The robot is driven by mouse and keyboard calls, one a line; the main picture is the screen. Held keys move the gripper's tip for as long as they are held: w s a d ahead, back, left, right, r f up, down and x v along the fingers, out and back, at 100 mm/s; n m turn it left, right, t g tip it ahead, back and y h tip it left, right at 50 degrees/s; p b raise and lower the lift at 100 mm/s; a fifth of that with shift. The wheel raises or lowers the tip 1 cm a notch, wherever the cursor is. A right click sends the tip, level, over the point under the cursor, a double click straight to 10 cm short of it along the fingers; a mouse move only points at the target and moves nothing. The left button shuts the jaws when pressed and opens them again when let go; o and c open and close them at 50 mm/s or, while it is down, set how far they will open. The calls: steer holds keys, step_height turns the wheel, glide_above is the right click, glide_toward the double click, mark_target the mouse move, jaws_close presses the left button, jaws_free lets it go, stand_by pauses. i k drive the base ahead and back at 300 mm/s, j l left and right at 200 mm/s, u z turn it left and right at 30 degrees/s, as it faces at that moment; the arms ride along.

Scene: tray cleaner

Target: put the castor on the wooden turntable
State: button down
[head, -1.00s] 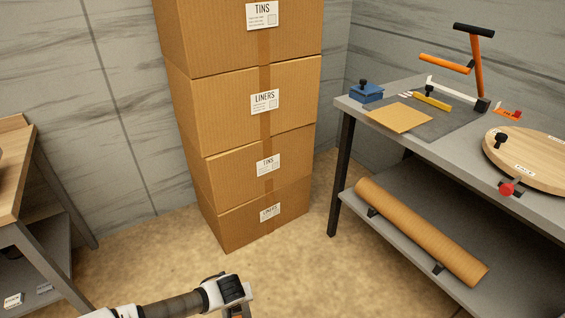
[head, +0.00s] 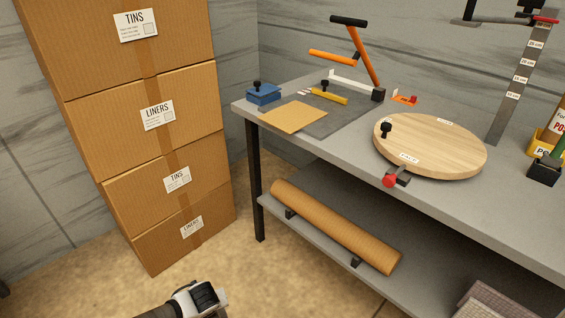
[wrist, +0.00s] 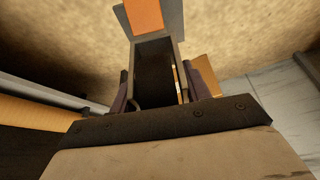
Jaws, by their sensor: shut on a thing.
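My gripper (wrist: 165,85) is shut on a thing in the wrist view. The held thing looks like the castor (wrist: 146,15), with an orange block-like part and a dark grey bracket; its far end is cut off by the picture's top edge. The wooden turntable (head: 445,145) is a round pale disc on the grey bench at the right of the head view, with small white labels and a black knob near its left edge. It is clear in the middle. In the head view only part of my arm shows at the bottom; fingers and castor cannot be made out.
Stacked cardboard boxes (head: 145,110) stand at the left. The grey bench (head: 335,138) carries a blue block (head: 263,95), a tan sheet (head: 293,117), an orange-handled tool (head: 365,60) and a red-knobbed clamp (head: 390,180) at the turntable's front. A brown roll (head: 335,225) lies on the lower shelf.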

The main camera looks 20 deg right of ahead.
mark_target(430, 137)
steer(key=l+z, duration=0.1)
steer(key=l, duration=1.35)
